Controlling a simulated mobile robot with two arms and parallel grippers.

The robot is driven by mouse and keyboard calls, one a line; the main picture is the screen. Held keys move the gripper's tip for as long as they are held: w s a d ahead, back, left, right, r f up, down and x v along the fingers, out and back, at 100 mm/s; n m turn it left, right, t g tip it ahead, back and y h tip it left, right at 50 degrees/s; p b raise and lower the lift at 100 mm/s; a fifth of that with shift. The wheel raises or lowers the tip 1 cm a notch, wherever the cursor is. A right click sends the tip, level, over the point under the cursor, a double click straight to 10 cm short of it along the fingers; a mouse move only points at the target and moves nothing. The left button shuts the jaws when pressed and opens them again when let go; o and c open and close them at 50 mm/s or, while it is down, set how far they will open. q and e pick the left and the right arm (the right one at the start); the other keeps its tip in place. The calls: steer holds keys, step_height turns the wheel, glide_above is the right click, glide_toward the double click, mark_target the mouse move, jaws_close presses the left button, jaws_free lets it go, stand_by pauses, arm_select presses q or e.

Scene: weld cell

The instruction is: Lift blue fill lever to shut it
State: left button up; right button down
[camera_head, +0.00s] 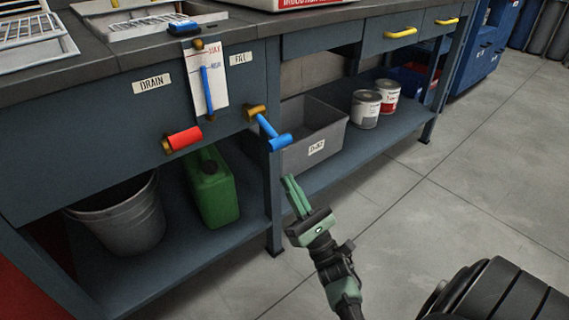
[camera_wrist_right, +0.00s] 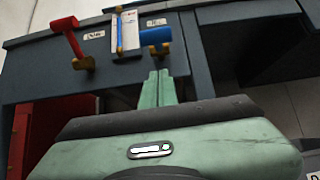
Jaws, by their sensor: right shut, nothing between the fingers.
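The blue fill lever (camera_head: 268,130) is on the front of the workbench, under the FILL label (camera_head: 241,58). It slants down and to the right from its brass valve (camera_head: 255,113), ending in a blue crossbar grip. In the right wrist view the blue lever (camera_wrist_right: 155,36) shows above the fingertips. My right gripper (camera_head: 289,180) is shut and empty, its fingers pointing up, a little below the lever's grip and apart from it. The right wrist view shows the green fingers (camera_wrist_right: 157,74) together. My left gripper is not in view.
A red drain lever (camera_head: 184,138) is left of the fill lever. A sight gauge (camera_head: 206,85) stands between them. A green jerrycan (camera_head: 211,187), a bucket (camera_head: 120,220), a grey bin (camera_head: 318,125) and paint cans (camera_head: 366,108) are on the lower shelf.

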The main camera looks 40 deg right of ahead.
step_height(320, 180, up, 6)
steer(key=w, duration=0.2)
stand_by(0.5)
